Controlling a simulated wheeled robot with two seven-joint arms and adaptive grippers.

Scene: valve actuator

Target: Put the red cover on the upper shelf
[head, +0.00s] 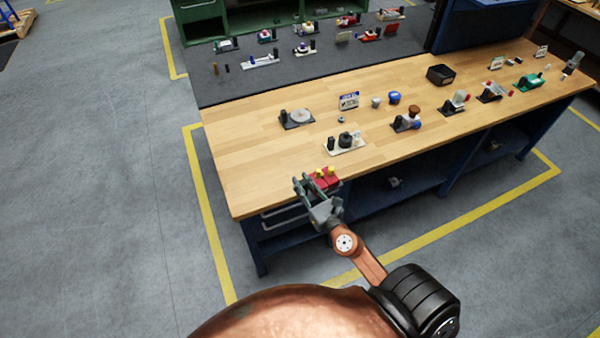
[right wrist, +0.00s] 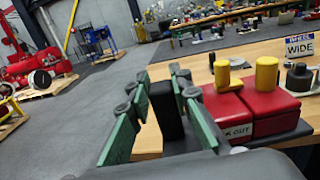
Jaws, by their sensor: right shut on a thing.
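The red cover (head: 323,179) is a pair of red blocks with two yellow knobs. My right gripper (head: 306,186) is at the front edge of the wooden bench top (head: 245,165). Its green fingers (right wrist: 152,112) are shut on the black post. The cover looks upright at the bench edge; I cannot tell if it touches the wood. My left gripper is not in view.
A black-and-cream fixture (head: 345,142), a grey disc fixture (head: 299,118) and a small sign (head: 348,101) stand behind the cover. Several more fixtures line the bench to the right. A blue lower shelf (head: 385,202) runs beneath. The bench's left front is bare.

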